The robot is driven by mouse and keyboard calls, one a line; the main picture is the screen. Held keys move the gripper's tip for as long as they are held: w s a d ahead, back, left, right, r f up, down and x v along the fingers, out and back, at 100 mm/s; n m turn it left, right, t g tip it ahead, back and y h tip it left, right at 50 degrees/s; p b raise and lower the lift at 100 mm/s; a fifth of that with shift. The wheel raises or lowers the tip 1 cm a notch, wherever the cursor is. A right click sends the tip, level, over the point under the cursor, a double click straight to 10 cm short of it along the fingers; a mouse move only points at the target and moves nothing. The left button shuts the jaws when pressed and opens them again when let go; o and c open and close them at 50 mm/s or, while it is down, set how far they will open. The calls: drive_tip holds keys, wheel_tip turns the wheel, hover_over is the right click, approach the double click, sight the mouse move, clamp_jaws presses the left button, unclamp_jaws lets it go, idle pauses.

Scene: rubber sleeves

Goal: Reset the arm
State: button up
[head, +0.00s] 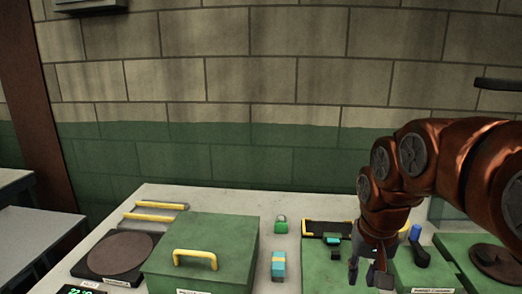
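My orange-brown arm (395,195) comes in from the right and bends down over the right part of the table. My gripper (368,275) hangs from it, pointing down, at the lower right of the head view. Its fingers look apart, and I see nothing held between them. It is in front of a green unit with a black-framed top (328,228). A small teal and black piece (332,240) shows just left of the gripper. The arm hides part of the units behind it.
More green units (425,272) crowd the right. A brick wall stands behind.

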drive_tip(key=s+f+g, duration=0.1)
drive_tip(key=s+f, duration=0.2)
drive_tip(key=s, duration=0.4)
drive_tip(key=s+a+f+n+g, duration=0.1)
drive_tip(key=s+f, duration=0.1)
drive_tip(key=s, duration=0.5)
drive_tip(key=s+f+n+g+p, duration=0.1)
drive_tip(key=s+f, duration=0.2)
drive_tip(key=s, duration=0.5)
drive_tip(key=shift+a+f, duration=0.35)
drive_tip(key=shift+a, duration=0.05)
